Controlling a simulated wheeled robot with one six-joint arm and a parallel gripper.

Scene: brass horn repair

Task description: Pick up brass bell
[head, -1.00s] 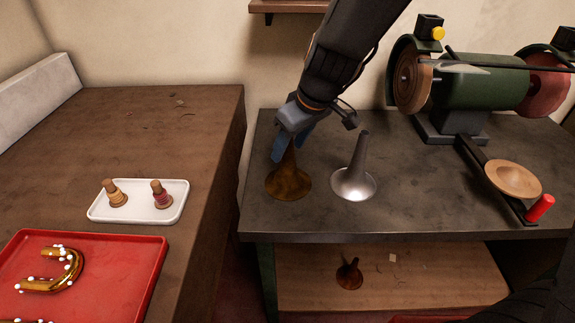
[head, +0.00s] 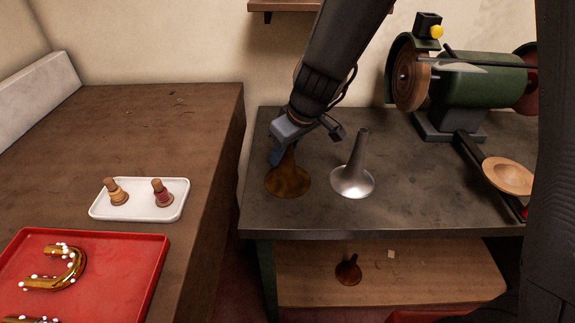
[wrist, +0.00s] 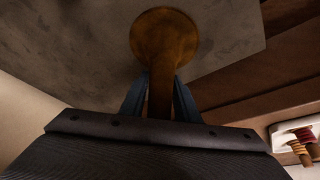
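The brass bell (head: 288,182) is a dull brown flared horn piece. It stands flare-down on the grey bench, its narrow neck pointing up. My gripper (head: 283,150) is over it from above. In the wrist view, the blue fingers (wrist: 160,88) lie close on both sides of the bell's neck and look shut on it. The bell's flare (wrist: 165,35) shows beyond the fingertips. The upper neck is partly hidden by my gripper in the head view.
A silver bell (head: 353,183) stands just right of the brass one. A green grinder (head: 470,80) and a wooden dish (head: 508,176) are farther right. A white tray (head: 130,213) and a red tray (head: 150,250) are on the left table. A small brown bell (head: 348,270) is on the lower shelf.

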